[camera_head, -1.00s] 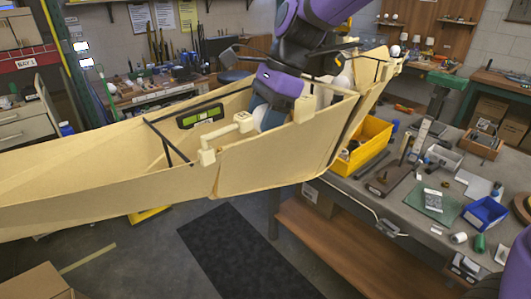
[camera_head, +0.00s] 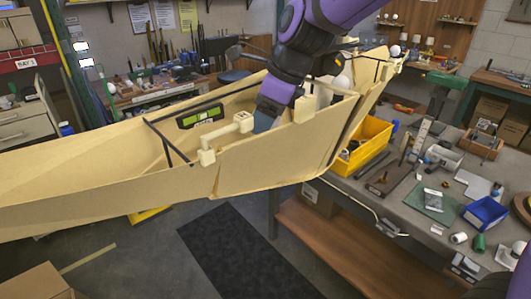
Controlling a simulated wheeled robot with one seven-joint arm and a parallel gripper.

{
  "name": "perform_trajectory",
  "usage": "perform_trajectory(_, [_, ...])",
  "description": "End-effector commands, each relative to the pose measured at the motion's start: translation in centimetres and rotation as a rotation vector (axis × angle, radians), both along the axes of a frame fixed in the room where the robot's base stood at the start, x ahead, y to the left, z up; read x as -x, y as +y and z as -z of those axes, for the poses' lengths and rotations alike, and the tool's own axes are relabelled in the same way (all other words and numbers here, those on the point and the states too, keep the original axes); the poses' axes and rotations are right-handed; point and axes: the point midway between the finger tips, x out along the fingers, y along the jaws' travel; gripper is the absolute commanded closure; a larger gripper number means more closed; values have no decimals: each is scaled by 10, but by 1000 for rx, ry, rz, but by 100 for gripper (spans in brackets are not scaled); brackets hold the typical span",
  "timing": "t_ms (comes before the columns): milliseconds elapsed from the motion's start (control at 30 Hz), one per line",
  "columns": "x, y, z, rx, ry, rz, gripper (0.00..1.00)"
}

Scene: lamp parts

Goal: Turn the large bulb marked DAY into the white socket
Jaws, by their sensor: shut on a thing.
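My gripper (camera_head: 264,124) reaches down into a long cream boat-shaped shell (camera_head: 110,185), just right of a cream arm-like fitting (camera_head: 228,131). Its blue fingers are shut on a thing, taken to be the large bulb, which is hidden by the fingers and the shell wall. No DAY marking is readable. A white rounded bulb (camera_head: 342,82) shows in the shell to the right of my gripper. I cannot tell where the white socket is.
Dark struts (camera_head: 168,143) cross the shell, and a green level-like device (camera_head: 200,116) is on its far wall. A yellow bin (camera_head: 368,142) and a blue bin (camera_head: 485,212) stand on the cluttered bench at right. Floor shows below the shell.

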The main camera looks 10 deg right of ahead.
Motion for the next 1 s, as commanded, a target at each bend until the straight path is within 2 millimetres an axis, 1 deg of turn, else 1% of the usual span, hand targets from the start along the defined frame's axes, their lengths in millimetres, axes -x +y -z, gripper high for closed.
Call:
perform_trajectory(167, [0, 0, 0, -2, -3, 151, 58])
perform_trajectory(200, [0, -1, 0, -1, -3, 173, 39])
perform_trajectory(267, [-1, -1, 0, -1, -2, 169, 25])
perform_trajectory(300, [-1, -1, 0, -2, -1, 168, 16])
perform_trajectory(333, [-1, -1, 0, -1, -1, 168, 11])
perform_trajectory(667, [0, -1, -3, -1, -2, 166, 11])
perform_trajectory(767, [1, -5, -11, -2, -3, 166, 11])
perform_trajectory(867, [4, -10, -26, -3, -5, 167, 11])
perform_trajectory(1000, [9, -20, -52, -2, -5, 167, 11])
